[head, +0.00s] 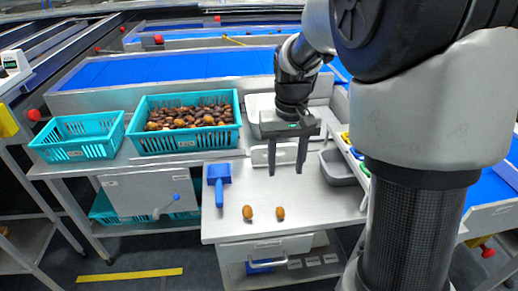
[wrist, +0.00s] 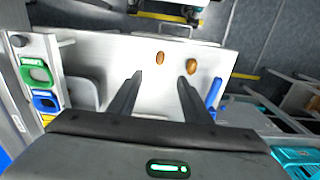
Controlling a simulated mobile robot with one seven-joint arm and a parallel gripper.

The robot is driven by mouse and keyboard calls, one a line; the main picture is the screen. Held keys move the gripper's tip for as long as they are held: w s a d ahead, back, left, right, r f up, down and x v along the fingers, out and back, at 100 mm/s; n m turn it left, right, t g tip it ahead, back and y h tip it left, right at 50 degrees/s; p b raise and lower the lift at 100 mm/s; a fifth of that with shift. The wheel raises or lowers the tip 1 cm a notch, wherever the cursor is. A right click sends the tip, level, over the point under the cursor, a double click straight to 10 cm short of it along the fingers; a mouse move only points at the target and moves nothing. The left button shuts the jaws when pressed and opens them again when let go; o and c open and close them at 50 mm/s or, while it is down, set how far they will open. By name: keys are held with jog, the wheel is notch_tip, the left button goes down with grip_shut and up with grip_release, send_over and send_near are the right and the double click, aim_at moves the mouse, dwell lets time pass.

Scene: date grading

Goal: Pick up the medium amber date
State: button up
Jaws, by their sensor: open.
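Two amber-brown dates lie apart on the bare front part of the grey table. In the head view the left date (head: 247,212) looks slightly larger than the right date (head: 280,213). In the wrist view the order is reversed: the larger, browner date (wrist: 191,66) is on the right and the smaller, lighter amber date (wrist: 160,58) is on the left. I cannot tell for sure which is the medium one. My gripper (head: 286,172) is open and empty above the table, behind the dates, with its fingers pointing down; its fingertips (wrist: 160,77) also show in the wrist view.
A blue scoop (head: 218,180) lies at the table's left edge. A grey bin (head: 340,166) stands at the right, near coloured ring-like items. A teal crate of dates (head: 187,142) and an empty-looking teal crate (head: 78,148) stand left. The table around the dates is clear.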

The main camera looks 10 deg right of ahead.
jog(key=b, duration=0.3)
send_over(280, 210)
jog(key=f, duration=1.2)
jog(key=shift+s+d+f, duration=0.15)
jog(key=shift+s+f, duration=0.1)
jog(key=shift+f, duration=0.1)
jog(key=shift+w+f+b, duration=0.2)
jog(key=shift+f+b, duration=0.8)
jog(key=shift+f, duration=1.65)
jog(key=shift+c, duration=0.6)
jog(key=c, duration=0.7)
